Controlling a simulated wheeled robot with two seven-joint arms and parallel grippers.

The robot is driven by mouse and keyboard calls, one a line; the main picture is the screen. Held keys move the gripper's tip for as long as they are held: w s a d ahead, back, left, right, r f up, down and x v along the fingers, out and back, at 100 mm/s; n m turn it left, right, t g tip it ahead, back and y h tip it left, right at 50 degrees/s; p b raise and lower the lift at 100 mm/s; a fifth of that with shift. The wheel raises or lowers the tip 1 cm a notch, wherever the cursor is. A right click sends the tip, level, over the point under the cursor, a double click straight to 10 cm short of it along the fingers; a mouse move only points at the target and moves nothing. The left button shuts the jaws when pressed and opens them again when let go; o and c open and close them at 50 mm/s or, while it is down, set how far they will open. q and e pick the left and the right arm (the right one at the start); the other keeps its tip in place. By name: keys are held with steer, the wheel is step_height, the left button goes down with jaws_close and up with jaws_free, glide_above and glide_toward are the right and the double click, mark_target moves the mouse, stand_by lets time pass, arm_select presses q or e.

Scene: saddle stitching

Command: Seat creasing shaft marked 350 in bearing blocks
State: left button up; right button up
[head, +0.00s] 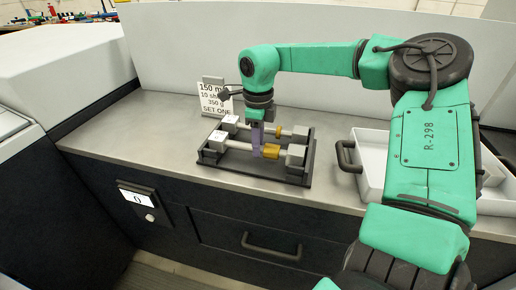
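A dark frame (232,177) with pale bearing blocks stands on the grey counter, left of the middle. Two metal shafts lie across it, a front one (240,145) and a back one (290,134). The front shaft carries a wide yellow-orange collar (270,151), and the back one a smaller collar. White labels sit on the left blocks, too small to read, so I cannot tell which shaft is marked 350. My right gripper (256,150) points down at the front shaft, just left of its collar. Its finger gap and any grip are unclear. My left gripper is out of view.
A sign (215,99) reading "SET ONE" stands behind the frame. A white tray (371,165) with dark handles lies to the right, partly hidden by my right arm. A panel (138,198) on the counter front shows 0. The counter's front left is clear.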

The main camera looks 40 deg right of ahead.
jaws_close()
steer(key=shift+w+r, duration=0.1)
steer(key=shift+r, duration=0.05)
stand_by(0.9)
